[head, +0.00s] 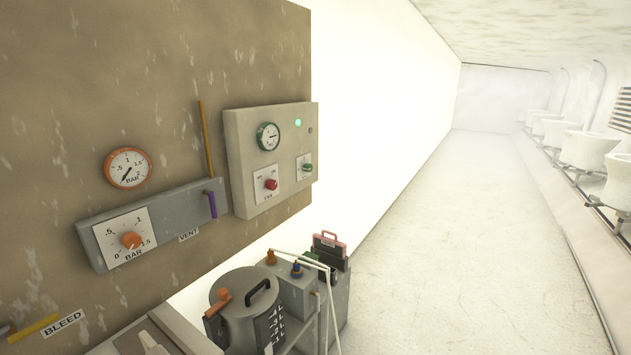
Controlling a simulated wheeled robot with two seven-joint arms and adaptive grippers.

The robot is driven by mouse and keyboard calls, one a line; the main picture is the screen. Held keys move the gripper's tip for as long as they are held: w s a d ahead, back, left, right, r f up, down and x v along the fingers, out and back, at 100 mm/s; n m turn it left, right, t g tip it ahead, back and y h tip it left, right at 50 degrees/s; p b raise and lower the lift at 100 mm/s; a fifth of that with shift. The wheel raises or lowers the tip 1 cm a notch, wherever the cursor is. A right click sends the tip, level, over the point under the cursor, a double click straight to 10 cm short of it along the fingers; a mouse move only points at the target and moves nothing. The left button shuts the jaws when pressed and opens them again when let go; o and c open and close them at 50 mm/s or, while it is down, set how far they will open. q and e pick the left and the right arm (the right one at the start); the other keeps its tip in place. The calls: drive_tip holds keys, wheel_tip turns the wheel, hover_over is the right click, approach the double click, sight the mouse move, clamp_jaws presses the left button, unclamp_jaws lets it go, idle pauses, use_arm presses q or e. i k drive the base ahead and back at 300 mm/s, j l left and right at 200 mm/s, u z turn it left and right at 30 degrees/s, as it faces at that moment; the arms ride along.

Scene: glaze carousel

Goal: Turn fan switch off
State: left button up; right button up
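A grey control box (237,160) is mounted on the brown wall, left of centre. It carries a red rotary knob (271,184) on a white plate with small lettering, too small to read surely. A green rotary knob (307,168) sits on a second white plate to its right. A green lamp (298,122) is lit above, near a round green-rimmed gauge (268,136). I cannot tell for certain which knob is the fan switch, or its exact setting. Neither of my grippers shows in the head view.
A grey panel (172,222) with an orange knob (131,240) and purple lever (212,203) is left of the box, below an orange-rimmed gauge (128,168). A lidded grey pot (236,318) stands below. The floor (440,230) to the right is clear; white vessels line the far right.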

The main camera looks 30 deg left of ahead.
sight(271, 184)
drive_tip(key=i+l+z, duration=0.1)
drive_tip(key=i+z, duration=0.3)
drive_tip(key=i, duration=0.4)
drive_tip(key=i+l+u, duration=0.25)
drive_tip(key=i, duration=0.55)
drive_tip(key=i+u, duration=0.3)
drive_tip(key=u, duration=0.15)
drive_tip(key=i+l+u, duration=0.25)
drive_tip(key=u, duration=0.2)
drive_tip(key=i+l+u, duration=0.25)
drive_tip(key=u, duration=0.2)
drive_tip(key=i+l+u, duration=0.2)
drive_tip(key=l+u, duration=0.2)
drive_tip(key=i+l+u, duration=0.15)
drive_tip(key=l+u, duration=0.65)
drive_tip(key=l, duration=0.2)
drive_tip(key=i, duration=0.05)
